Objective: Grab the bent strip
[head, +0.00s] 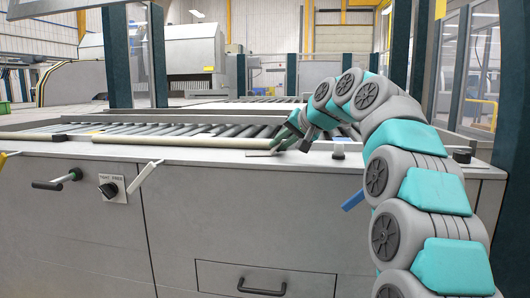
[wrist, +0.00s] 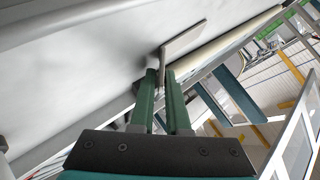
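The bent strip (wrist: 183,41) shows in the wrist view as a thin, pale grey, angled piece just beyond my fingertips. Its short leg points down at the tips, and its longer flat part slants up to the right. In the head view a small flat grey piece, apparently the same strip (head: 261,153), is at the machine's front top edge, just left of my gripper (head: 283,144). My gripper's two green fingers (wrist: 162,74) also show in the wrist view, close together with a narrow gap. The tips are at the short leg; whether they press on it I cannot tell.
The grey machine cabinet (head: 225,225) has a roller bed (head: 180,130) on top and a pale bar (head: 185,141) along its front edge. A black handle (head: 57,181), a knob (head: 110,189) and a drawer handle (head: 262,287) stick out in front. Dark posts (head: 397,45) stand behind.

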